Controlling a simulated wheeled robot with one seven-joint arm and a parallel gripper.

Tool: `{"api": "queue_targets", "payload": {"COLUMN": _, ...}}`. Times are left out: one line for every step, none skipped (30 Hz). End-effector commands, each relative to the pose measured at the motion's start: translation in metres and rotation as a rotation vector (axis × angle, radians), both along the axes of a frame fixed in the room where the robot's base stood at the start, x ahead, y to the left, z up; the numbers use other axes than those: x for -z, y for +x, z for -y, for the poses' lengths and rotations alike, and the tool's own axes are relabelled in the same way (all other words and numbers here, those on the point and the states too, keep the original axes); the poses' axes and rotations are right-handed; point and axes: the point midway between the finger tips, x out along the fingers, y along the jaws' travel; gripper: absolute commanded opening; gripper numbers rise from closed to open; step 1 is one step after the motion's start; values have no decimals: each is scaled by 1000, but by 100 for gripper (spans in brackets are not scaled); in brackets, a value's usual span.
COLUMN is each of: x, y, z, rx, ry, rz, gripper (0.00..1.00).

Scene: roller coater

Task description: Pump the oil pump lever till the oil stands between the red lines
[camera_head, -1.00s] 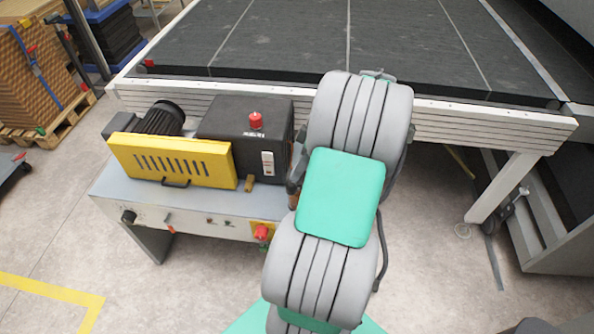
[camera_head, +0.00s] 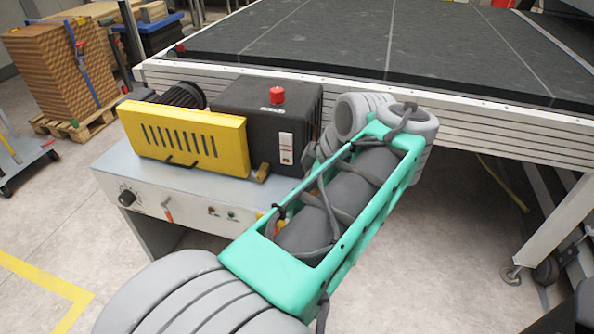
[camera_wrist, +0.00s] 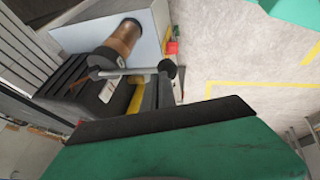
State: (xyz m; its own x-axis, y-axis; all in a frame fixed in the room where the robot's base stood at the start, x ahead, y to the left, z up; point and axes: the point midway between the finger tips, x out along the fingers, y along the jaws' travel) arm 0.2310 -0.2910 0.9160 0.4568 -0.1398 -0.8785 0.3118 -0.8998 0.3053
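The lever is a thin metal rod with a black ball knob (camera_wrist: 167,68) in the wrist view. It runs across beside an amber-brown cylinder (camera_wrist: 120,40) and a black ribbed housing (camera_wrist: 75,88). A green part of my gripper with a black edge (camera_wrist: 165,118) fills the bottom of that view, below the knob, with no clear contact. Its fingers cannot be made out. In the head view my arm hides the lever and my gripper. A white gauge plate (camera_head: 286,148) is on the black box (camera_head: 262,110); the oil level and red lines are too small to read.
A yellow slotted guard (camera_head: 184,140) stands beside the black box on a grey cabinet (camera_head: 180,205) with a knob and switches. The large dark machine bed (camera_head: 370,40) lies behind. Stacked cartons (camera_head: 60,72) stand at the left. The floor (camera_head: 50,235) at front left is clear.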

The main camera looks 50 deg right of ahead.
Motion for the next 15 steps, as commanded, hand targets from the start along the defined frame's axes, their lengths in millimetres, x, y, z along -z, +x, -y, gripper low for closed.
{"api": "queue_targets", "payload": {"x": 21, "y": -3, "z": 0, "rx": 9, "ry": -36, "rz": 11, "gripper": 0}}
{"api": "queue_targets", "payload": {"x": 23, "y": -4, "z": 0, "rx": 11, "ry": -59, "rz": 19, "gripper": 0}}
{"api": "queue_targets", "payload": {"x": 26, "y": -4, "z": -1, "rx": 13, "ry": -86, "rz": 29, "gripper": 0}}
{"api": "queue_targets", "payload": {"x": 28, "y": -5, "z": -1, "rx": 14, "ry": -105, "rz": 35, "gripper": 0}}
{"api": "queue_targets", "payload": {"x": 30, "y": -5, "z": -1, "rx": 12, "ry": -124, "rz": 42, "gripper": 0}}
{"api": "queue_targets", "payload": {"x": 33, "y": -5, "z": -2, "rx": 12, "ry": -146, "rz": 49, "gripper": 0}}
{"api": "queue_targets", "payload": {"x": 34, "y": -5, "z": -2, "rx": 12, "ry": -161, "rz": 56, "gripper": 0}}
{"api": "queue_targets", "payload": {"x": 35, "y": -4, "z": -2, "rx": 10, "ry": -160, "rz": 55, "gripper": 0}}
{"api": "queue_targets", "payload": {"x": 37, "y": -4, "z": -2, "rx": 8, "ry": -156, "rz": 56, "gripper": 0}}
{"api": "queue_targets", "payload": {"x": 38, "y": -4, "z": -3, "rx": 6, "ry": -156, "rz": 55, "gripper": 0}}
{"api": "queue_targets", "payload": {"x": 39, "y": -4, "z": -3, "rx": 6, "ry": -155, "rz": 55, "gripper": 0}}
{"api": "queue_targets", "payload": {"x": 41, "y": -3, "z": -3, "rx": 6, "ry": -154, "rz": 54, "gripper": 0}}
{"api": "queue_targets", "payload": {"x": 42, "y": -3, "z": -4, "rx": 5, "ry": -155, "rz": 54, "gripper": 0}}
{"api": "queue_targets", "payload": {"x": 42, "y": -3, "z": -4, "rx": 4, "ry": -154, "rz": 55, "gripper": 0}}
{"api": "queue_targets", "payload": {"x": 43, "y": -3, "z": -4, "rx": 4, "ry": -154, "rz": 55, "gripper": 0}}
